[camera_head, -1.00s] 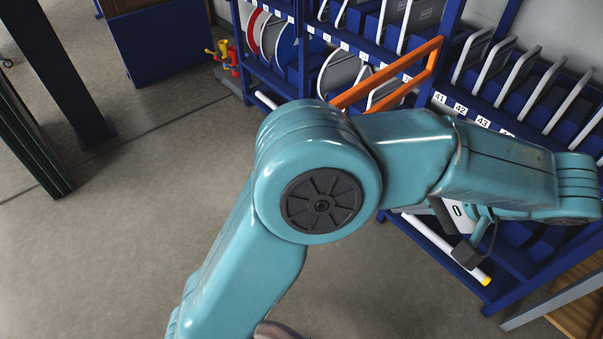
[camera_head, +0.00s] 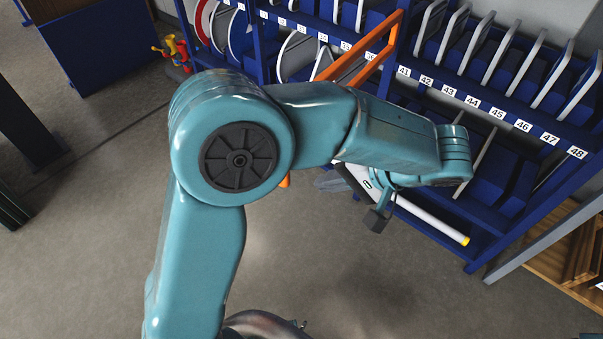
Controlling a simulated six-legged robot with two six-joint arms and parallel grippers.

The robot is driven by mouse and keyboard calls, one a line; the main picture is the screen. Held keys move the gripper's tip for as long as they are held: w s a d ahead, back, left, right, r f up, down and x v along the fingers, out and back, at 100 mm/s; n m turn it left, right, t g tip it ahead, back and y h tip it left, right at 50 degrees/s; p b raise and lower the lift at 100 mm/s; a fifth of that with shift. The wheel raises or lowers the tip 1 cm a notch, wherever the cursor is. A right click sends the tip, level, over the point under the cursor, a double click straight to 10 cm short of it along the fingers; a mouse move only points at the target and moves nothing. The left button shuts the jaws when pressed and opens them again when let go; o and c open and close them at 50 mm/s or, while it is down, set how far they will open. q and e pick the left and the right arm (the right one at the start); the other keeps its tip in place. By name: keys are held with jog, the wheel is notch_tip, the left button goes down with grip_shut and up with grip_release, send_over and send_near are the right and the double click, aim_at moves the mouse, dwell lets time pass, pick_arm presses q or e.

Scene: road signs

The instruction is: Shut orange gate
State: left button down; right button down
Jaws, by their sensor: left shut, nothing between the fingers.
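The orange gate (camera_head: 362,45) is a tubular frame in front of the blue rack. Its right end is by the label 41, and it slants down to the left until my arm hides it. A small orange piece (camera_head: 285,181) shows below my arm; I cannot tell if it belongs to the gate. My left arm crosses the middle of the view. My left gripper (camera_head: 328,181) is partly hidden under its forearm, left of the wrist. It is shut and empty, below the visible gate bars; contact is hidden. My right gripper is not in view.
The blue rack (camera_head: 475,105) holds several road signs in numbered slots. A white tube with a yellow end (camera_head: 432,219) lies along its lower part. Red and yellow items (camera_head: 175,50) stand at the left. A wooden shelf (camera_head: 580,245) is at lower right. The grey floor in front is clear.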

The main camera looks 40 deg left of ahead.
pick_arm(q)
jog(key=shift+s+a+f+p, duration=0.1)
jog(key=shift+s+a+f, duration=0.05)
jog(key=shift+a, duration=0.7)
jog(key=shift+s+a+f+p, duration=0.1)
jog(key=shift+s+a+f, duration=0.1)
jog(key=shift+a, duration=0.6)
jog(key=shift+s+a+f+p, duration=0.1)
jog(key=shift+a+f, duration=0.05)
jog(key=shift+a, duration=0.7)
jog(key=shift+s+a, duration=0.1)
